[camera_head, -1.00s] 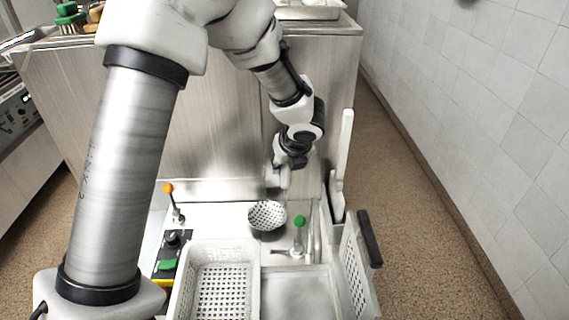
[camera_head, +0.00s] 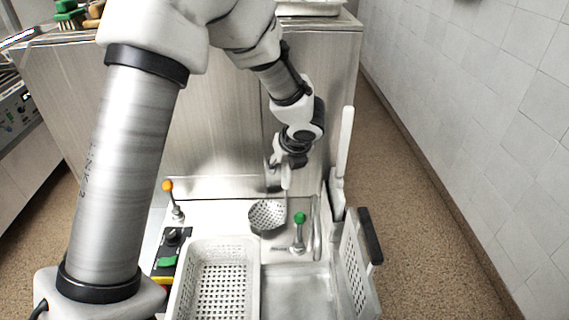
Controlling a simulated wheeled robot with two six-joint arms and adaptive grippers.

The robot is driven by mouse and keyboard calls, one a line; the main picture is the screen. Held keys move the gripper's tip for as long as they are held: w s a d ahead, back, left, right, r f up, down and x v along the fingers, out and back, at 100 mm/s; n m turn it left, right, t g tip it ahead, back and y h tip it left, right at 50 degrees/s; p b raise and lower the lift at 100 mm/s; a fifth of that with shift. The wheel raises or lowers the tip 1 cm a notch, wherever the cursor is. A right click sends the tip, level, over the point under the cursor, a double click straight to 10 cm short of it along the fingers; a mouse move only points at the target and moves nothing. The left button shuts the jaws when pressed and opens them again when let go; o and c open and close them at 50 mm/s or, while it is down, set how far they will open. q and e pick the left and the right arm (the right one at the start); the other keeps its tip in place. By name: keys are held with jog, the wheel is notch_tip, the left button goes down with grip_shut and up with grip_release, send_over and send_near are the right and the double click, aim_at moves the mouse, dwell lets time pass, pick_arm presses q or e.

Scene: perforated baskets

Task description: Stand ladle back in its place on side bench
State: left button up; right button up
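The ladle's perforated metal bowl (camera_head: 267,217) hangs low in the middle of the head view, below my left gripper (camera_head: 279,178). My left gripper points down and appears shut on the ladle's handle, which is mostly hidden by the gripper and wrist. The bowl shows above the back part of a white bench unit (camera_head: 213,208); I cannot tell whether it touches. My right gripper is not in view.
A white perforated basket (camera_head: 245,245) and a metal basin (camera_head: 297,292) are in front. An orange-knobbed lever (camera_head: 168,187), a green-knobbed lever (camera_head: 300,219) and an upright perforated panel (camera_head: 358,268) stand near. A tall steel cabinet (camera_head: 215,130) closes the back. Floor at right is clear.

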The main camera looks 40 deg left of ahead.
pick_arm(q)
jog(key=v, duration=1.2)
